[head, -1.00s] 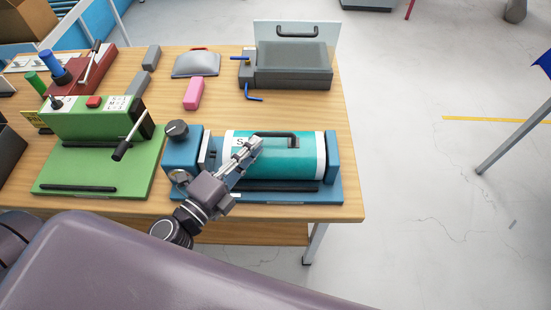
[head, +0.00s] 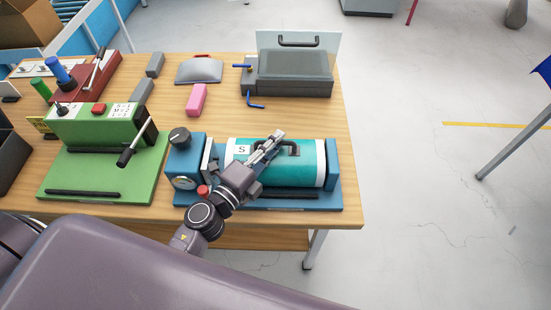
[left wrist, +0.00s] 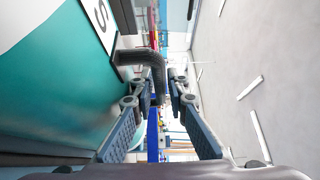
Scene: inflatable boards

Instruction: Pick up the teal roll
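The teal roll (head: 298,172), with white end bands, an "S" label and a black handle (head: 291,146) on top, lies on its side in a blue machine (head: 332,165) at the table's front right. My left gripper (head: 275,138) is over the top of the roll, at its handle. In the left wrist view the roll (left wrist: 50,75) fills the left side. The handle (left wrist: 150,65) shows between the parted fingers (left wrist: 160,88), which do not look closed on it. The gripper and wrist hide part of the roll's left end. My right gripper is not in view.
A green machine (head: 100,130) with a black lever stands left of the blue one. Behind are a pink block (head: 196,99), a grey wedge (head: 199,71), a dark grey case (head: 290,72) and blue hex keys (head: 255,101). Floor is clear right of the table (head: 345,205).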

